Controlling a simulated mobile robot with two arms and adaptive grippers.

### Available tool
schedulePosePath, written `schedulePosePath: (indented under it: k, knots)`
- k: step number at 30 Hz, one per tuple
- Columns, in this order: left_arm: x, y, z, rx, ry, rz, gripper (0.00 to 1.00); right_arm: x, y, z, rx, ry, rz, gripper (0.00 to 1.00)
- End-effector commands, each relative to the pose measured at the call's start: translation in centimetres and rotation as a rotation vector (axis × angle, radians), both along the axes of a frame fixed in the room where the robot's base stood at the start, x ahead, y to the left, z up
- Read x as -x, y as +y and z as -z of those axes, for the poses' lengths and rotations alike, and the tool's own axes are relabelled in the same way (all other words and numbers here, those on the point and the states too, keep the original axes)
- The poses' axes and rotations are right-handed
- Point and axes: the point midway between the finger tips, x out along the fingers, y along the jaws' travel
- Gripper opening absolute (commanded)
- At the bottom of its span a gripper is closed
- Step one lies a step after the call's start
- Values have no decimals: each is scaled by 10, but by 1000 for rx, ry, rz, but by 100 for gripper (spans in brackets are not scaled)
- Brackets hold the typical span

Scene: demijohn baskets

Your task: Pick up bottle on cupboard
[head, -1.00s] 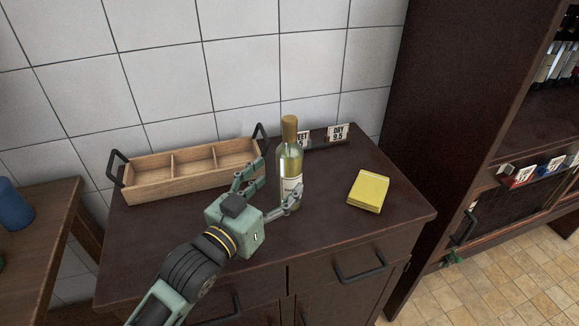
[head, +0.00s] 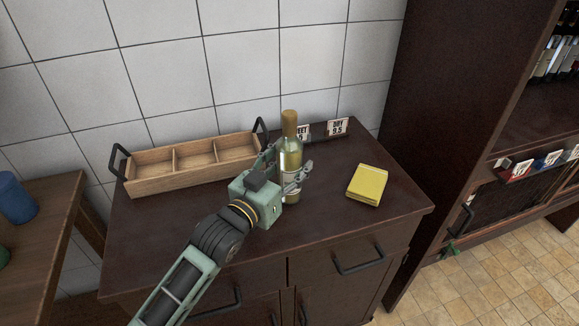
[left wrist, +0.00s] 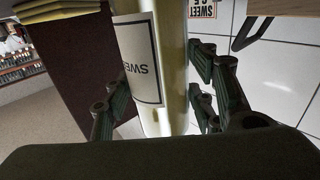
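The bottle (head: 291,158) stands upright on the dark cupboard (head: 330,215), yellow-green glass with a tan top and a pale label. My left gripper (head: 289,162) reaches in low from the front left, its fingers on either side of the bottle's body. In the left wrist view the bottle (left wrist: 172,60) rises between the fingers (left wrist: 160,85), its label partly reading "SWEE". The fingers look spread around the glass, with a narrow gap on the right side; contact on the left is unclear. My right gripper is not in view.
A wooden three-compartment carrier (head: 190,182) with black handles stands behind left of the bottle. A yellow block (head: 367,185) lies to the right. Signs "SWEET" (head: 303,132) and "DRY" (head: 337,127) stand behind. A tall dark cabinet (head: 445,120) is at the right.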

Motion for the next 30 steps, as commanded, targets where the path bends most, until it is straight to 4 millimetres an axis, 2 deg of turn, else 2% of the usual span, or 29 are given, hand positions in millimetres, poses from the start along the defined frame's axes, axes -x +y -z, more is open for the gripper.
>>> schedulePosePath:
  k: [2, 16, 30]
  knots:
    - [0, 0, 0, 0, 0, 0, 42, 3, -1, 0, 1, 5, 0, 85]
    - [0, 0, 0, -1, 1, 0, 1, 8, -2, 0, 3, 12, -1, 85]
    - [0, 0, -8, 3, -7, 0, 0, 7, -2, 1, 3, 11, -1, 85]
